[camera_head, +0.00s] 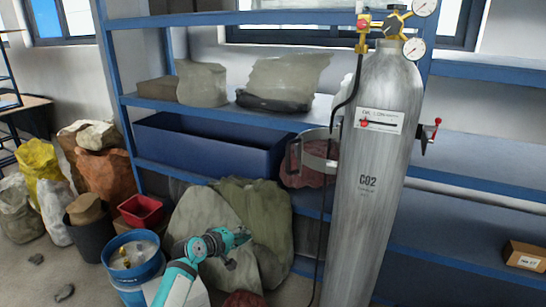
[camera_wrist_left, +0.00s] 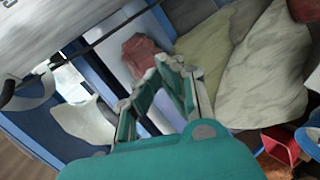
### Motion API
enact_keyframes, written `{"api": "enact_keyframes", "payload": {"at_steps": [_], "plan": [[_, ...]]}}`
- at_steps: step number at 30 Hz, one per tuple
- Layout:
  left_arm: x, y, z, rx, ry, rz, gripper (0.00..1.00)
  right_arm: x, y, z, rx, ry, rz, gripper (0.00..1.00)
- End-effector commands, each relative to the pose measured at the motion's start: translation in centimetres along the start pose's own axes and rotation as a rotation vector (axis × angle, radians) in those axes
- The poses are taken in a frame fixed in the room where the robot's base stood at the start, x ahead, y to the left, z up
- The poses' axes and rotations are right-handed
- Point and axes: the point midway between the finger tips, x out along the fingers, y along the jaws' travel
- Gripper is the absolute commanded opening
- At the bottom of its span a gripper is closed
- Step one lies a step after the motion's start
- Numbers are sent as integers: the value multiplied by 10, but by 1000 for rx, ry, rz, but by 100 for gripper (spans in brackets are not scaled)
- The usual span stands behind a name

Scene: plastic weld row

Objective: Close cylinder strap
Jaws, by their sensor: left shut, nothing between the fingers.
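A tall grey CO2 cylinder (camera_head: 372,190) stands upright at the right of the head view; its side fills the top left of the wrist view (camera_wrist_left: 60,25). The strap (camera_head: 318,134) is a grey metal band that swings out open from the cylinder's left side, with a dark handle-like end. A curved grey band, seemingly the strap (camera_wrist_left: 32,92), shows at the left of the wrist view. A red-tipped latch (camera_head: 432,130) sticks out on the cylinder's right side. My left gripper (camera_head: 244,236) is shut and empty, low and left of the cylinder, apart from the strap; its fingers (camera_wrist_left: 160,85) show in the wrist view.
A blue shelf rack (camera_head: 165,172) with a blue bin (camera_head: 205,145) stands behind. Sacks (camera_head: 265,205), a blue bucket (camera_head: 120,275) and a red box (camera_head: 141,211) crowd the floor at left. A black hose (camera_head: 327,200) hangs along the cylinder's left side.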

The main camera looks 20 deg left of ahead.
Motion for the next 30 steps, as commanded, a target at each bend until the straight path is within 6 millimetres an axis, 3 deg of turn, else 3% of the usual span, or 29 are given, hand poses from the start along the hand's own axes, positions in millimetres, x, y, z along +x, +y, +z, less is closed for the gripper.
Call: {"api": "enact_keyframes", "payload": {"at_steps": [1,3,6,9,13,17,30], "plan": [[-15,52,-20,-44,5,98,0,4,0,0,0,0,0,40],[-40,109,-38,-103,-9,210,0,6,0,1,0,0,0,40],[-76,169,-52,-154,-38,332,0,8,0,1,0,0,0,40],[-101,204,-58,-181,-63,406,0,9,0,1,0,0,0,40],[-112,222,-60,-193,-78,442,0,9,0,1,0,0,0,40],[-101,229,-60,-197,-80,444,0,5,0,1,0,-1,0,40],[-21,267,-54,-194,-80,440,0,-8,0,0,0,-1,0,40]]}}
